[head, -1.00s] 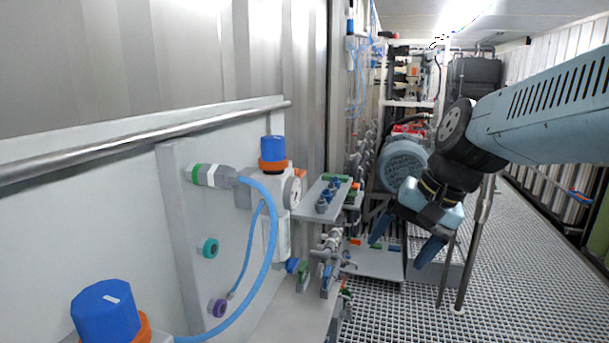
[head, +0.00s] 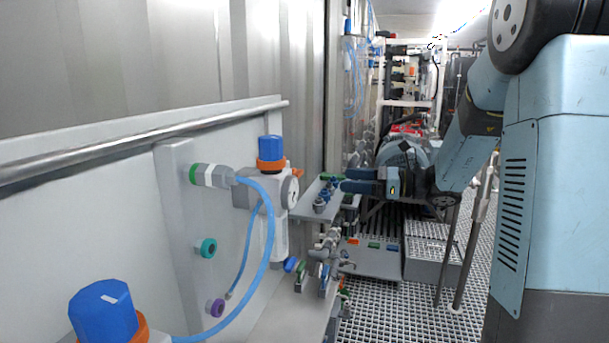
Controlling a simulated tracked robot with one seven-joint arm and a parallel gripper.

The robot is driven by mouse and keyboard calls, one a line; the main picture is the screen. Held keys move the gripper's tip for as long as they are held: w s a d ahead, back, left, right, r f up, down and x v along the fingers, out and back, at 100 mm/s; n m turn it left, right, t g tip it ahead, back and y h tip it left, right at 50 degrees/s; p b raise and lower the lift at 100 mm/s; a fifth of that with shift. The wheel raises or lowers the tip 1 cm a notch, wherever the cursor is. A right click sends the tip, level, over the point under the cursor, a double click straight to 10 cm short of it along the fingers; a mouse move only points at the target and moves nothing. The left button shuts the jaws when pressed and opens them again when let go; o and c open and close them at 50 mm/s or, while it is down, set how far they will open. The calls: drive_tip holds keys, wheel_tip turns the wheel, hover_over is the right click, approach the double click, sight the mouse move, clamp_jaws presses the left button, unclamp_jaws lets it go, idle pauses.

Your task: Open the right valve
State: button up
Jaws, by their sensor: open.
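My gripper (head: 346,180) is at the middle right of the head view, its two dark blue fingers pointing left. The fingers appear nearly one behind the other, with a narrow gap. It looks empty, and its tips overlap the right end of a small grey shelf (head: 308,200) carrying blue and grey fittings (head: 325,194). I cannot tell whether it touches them. Which one is the right valve is not clear, nor are the handle positions.
A pale panel on the left holds a blue-capped regulator (head: 270,148) with a gauge (head: 290,191) and a looping blue hose (head: 269,240). Another blue knob (head: 104,310) is at bottom left. The grating floor (head: 372,310) shows at lower middle.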

sight(301, 173)
drive_tip(key=shift+m, duration=0.3)
drive_tip(key=x, duration=0.9)
drive_tip(key=w+x, duration=0.1)
drive_tip(key=x, duration=0.3)
drive_tip(key=shift+w+r, duration=0.2)
drive_tip(key=shift+c, duration=0.3)
